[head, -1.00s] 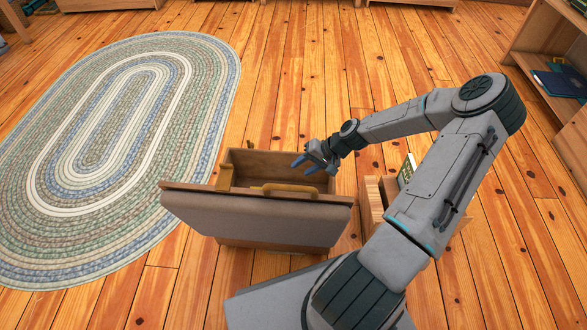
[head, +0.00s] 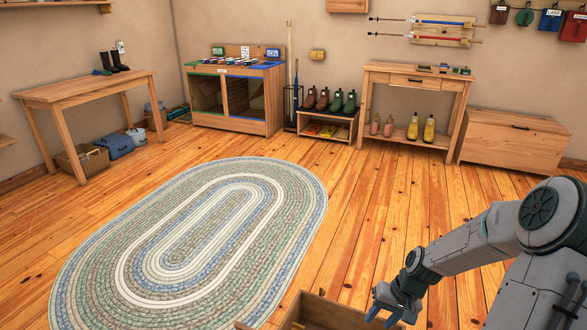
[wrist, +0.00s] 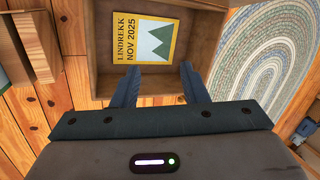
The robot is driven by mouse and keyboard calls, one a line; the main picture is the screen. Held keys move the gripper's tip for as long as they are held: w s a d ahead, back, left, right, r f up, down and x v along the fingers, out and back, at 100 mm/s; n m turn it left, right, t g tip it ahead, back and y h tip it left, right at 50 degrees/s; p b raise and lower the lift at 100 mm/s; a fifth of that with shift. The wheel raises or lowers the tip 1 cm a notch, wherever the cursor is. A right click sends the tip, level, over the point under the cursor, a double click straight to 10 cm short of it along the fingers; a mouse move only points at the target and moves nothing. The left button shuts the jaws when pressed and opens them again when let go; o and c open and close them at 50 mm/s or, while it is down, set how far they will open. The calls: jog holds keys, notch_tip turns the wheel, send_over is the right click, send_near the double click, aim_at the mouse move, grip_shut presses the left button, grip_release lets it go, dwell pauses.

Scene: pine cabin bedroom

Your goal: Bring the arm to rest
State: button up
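My gripper (head: 384,312) is at the lower right of the head view, with my arm bent and reaching in from the right edge. In the wrist view its two blue fingers (wrist: 160,82) are spread apart with nothing held between them. They point at an open wooden box (wrist: 188,60). A yellow booklet (wrist: 142,38) marked LINDREKK NOV 2025 lies inside the box, beyond the fingertips. In the head view only the box's upper part (head: 318,308) shows at the bottom edge, beside the gripper.
An oval braided rug (head: 205,240) covers the floor to the left. A table (head: 90,90), a play-kitchen-like cabinet (head: 232,122), a shoe rack (head: 328,136), a console table (head: 415,80) and a chest (head: 512,138) stand along the walls. The floor between is clear.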

jog(key=s+a+r+t+h+p, duration=0.1)
jog(key=s+r+p, duration=0.4)
jog(key=r, duration=1.1)
jog(key=s+a+r+n+h+p, duration=0.1)
jog(key=s+a+r+p, duration=0.3)
jog(key=r+p, duration=0.6)
jog(key=s+a+r+n+t+h+p, duration=0.1)
jog(key=s+r+p, duration=0.6)
jog(key=r, duration=1.5)
jog(key=shift+a+r+t+h+p, duration=0.3)
jog(key=shift+a+h+p, duration=0.1)
jog(key=shift+a+p, duration=0.45)
jog(key=shift+s+a, duration=0.1)
